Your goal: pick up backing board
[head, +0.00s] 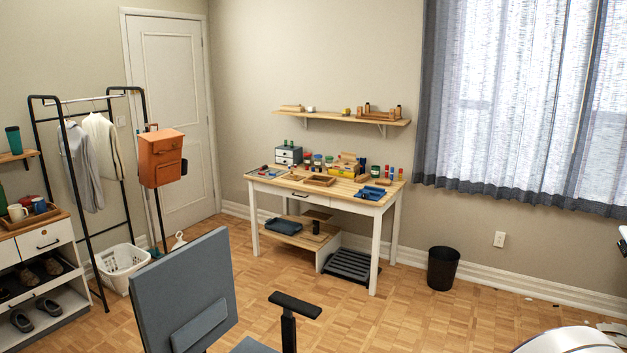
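I cannot pick out a backing board for certain at this distance. A standing desk (335,191) with a wooden top and white legs is across the room against the wall. Its top holds a shallow wooden tray (319,180), a larger wooden piece (346,168), small jars, a small drawer unit (288,156) and blue items (370,193) near the right end. Several of these are too small to tell apart.
A grey office chair (190,290) stands in the foreground, between me and the desk's left side. A black bin (443,267) is right of the desk. A clothes rack (75,180) and laundry basket (122,266) are at left.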

